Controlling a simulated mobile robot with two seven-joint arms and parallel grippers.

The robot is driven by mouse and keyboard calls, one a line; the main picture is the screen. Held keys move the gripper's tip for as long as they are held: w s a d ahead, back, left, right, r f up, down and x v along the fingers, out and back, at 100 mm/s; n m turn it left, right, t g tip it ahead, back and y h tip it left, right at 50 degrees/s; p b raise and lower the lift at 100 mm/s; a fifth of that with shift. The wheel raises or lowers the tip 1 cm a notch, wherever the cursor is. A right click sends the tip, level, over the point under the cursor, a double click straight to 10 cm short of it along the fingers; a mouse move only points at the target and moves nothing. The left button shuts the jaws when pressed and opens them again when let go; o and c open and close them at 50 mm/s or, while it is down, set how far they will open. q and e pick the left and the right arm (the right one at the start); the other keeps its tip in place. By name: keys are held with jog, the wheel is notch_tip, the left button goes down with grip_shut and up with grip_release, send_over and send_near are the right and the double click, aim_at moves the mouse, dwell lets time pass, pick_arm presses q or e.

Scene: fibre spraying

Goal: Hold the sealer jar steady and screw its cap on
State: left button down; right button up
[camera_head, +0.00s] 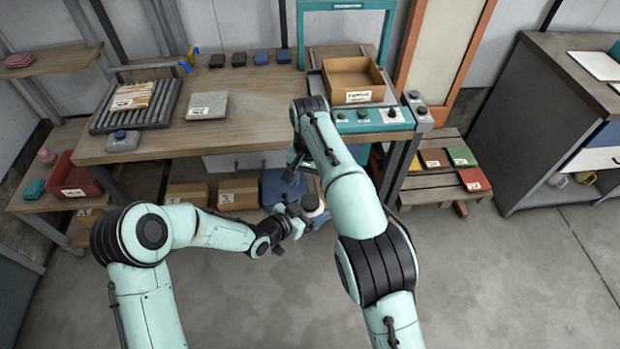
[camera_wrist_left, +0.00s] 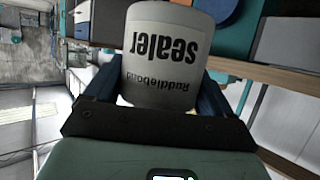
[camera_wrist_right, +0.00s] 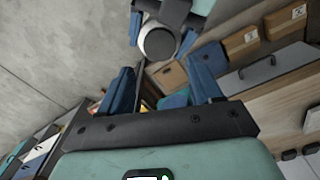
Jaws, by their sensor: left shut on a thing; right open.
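The sealer jar (camera_wrist_left: 165,50) is pale grey, with "Ruddlebond sealer" printed on it upside down in the left wrist view. My left gripper (camera_head: 298,215) is shut on the jar, whose pale end (camera_head: 313,203) shows in the head view, off the front of the workbench. My right gripper (camera_wrist_right: 160,70) is open and empty. The jar's round grey end with a white rim (camera_wrist_right: 159,42) lies beyond and between its fingers, apart from them. I cannot tell whether that round face is the cap or the jar's open mouth. No separate cap can be made out.
The workbench (camera_head: 250,122) stands ahead, with an open cardboard box (camera_head: 352,80), a roller rack (camera_head: 135,105) and a grey block (camera_head: 208,106). Cardboard boxes (camera_head: 239,194) lie beneath it. A pallet with coloured boxes (camera_head: 436,158) stands right. The front floor is clear.

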aim_at(310, 201)
jog(key=shift+f, duration=0.1)
jog(key=shift+f, duration=3.95)
jog(key=c, duration=0.9)
jog(key=m, duration=1.1)
jog(key=o, duration=1.3)
jog(key=shift+c, duration=0.2)
